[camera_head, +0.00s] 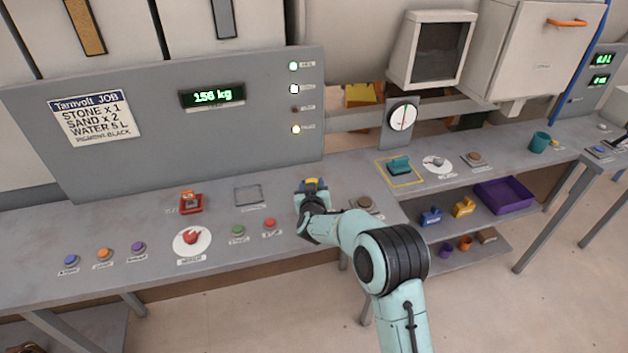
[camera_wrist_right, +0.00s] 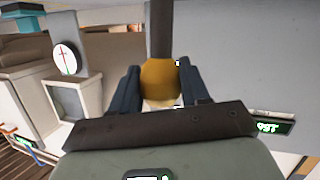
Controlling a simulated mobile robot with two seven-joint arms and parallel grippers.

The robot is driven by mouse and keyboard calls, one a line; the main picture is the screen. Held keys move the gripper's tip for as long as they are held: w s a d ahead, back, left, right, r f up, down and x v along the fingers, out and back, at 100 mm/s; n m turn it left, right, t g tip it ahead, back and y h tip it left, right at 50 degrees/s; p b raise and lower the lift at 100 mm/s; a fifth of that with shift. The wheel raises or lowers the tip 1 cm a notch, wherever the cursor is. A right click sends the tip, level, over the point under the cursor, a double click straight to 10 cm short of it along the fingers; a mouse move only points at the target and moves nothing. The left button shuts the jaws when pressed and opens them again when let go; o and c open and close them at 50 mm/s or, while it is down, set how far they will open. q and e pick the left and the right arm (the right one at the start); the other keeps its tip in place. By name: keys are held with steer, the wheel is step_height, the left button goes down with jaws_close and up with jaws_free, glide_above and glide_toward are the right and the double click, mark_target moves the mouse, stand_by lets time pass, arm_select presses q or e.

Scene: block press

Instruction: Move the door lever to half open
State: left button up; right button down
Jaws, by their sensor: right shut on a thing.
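The door lever has a yellow knob (camera_wrist_right: 160,78), and a dark rod (camera_wrist_right: 162,30) runs from it to the top edge in the right wrist view. My right gripper (camera_wrist_right: 158,90) is shut on this knob, with a dark finger on each side of it. In the head view my right gripper (camera_head: 313,188) is over the bench in front of the grey panel, and a bit of the yellow knob (camera_head: 313,182) shows there. The rod is mostly hidden in that view, so I cannot tell the lever's angle. My left gripper is not in view.
The grey panel (camera_head: 130,150) with a weight display (camera_head: 212,96) stands behind the bench. Several buttons, a red mixer knob (camera_head: 191,238) and a red switch (camera_head: 190,201) lie left of my arm. A dial (camera_head: 403,116), teal block (camera_head: 399,165) and purple tray (camera_head: 504,194) are to the right.

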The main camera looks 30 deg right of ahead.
steer(key=shift+w+d+r, duration=0.1)
steer(key=shift+w+r, duration=0.05)
steer(key=shift+w, duration=0.35)
steer(key=shift+w+f, duration=0.3)
steer(key=shift+w, duration=0.05)
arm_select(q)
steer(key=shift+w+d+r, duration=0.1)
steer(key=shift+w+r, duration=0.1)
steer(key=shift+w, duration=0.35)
arm_select(e)
steer(key=shift+s, duration=0.2)
steer(key=c, duration=0.6)
jaws_free()
steer(key=shift+r, duration=0.1)
steer(key=shift+s+a+r, duration=0.15)
steer(key=shift+s+a, duration=0.05)
steer(key=shift+s, duration=0.15)
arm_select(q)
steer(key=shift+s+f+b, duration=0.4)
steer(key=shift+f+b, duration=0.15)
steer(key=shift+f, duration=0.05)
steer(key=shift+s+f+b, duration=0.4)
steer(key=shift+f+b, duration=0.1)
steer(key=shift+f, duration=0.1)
arm_select(e)
steer(key=v, duration=1.2)
steer(key=shift+s, duration=0.2)
